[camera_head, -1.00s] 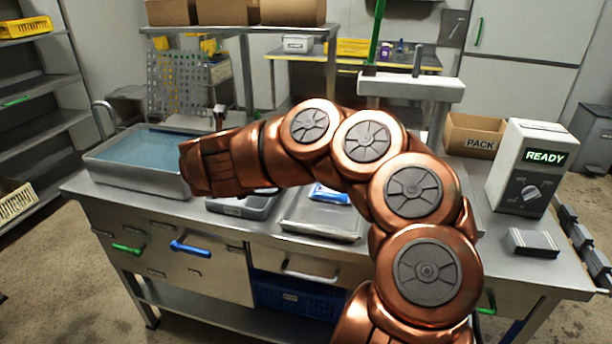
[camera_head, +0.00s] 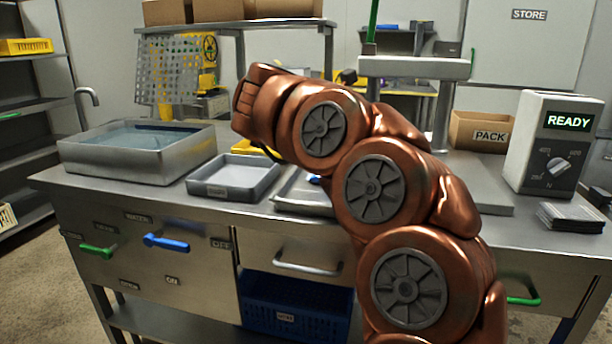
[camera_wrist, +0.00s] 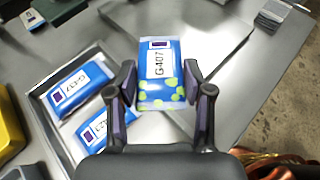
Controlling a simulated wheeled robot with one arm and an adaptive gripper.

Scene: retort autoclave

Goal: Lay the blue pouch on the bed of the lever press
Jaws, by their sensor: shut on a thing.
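The blue pouch (camera_wrist: 158,58), labelled G407 with a yellow-green pattern at its near end, is between the fingers of my gripper (camera_wrist: 160,88) in the wrist view. My gripper is shut on its sides. Two more blue pouches (camera_wrist: 78,84) (camera_wrist: 92,128) lie in a metal tray (camera_wrist: 38,88) left of it. The lever press shows in the head view, with a pale crossbeam (camera_head: 415,68), a green lever (camera_head: 373,20) and a grey bed (camera_head: 492,199) partly behind my arm. In the head view my arm hides the gripper and held pouch.
A water basin (camera_head: 135,160) and a grey tray (camera_head: 234,180) stand left on the steel bench. A READY control box (camera_head: 553,150), a stack of flat pieces (camera_head: 570,218) and a PACK carton (camera_head: 480,133) stand right.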

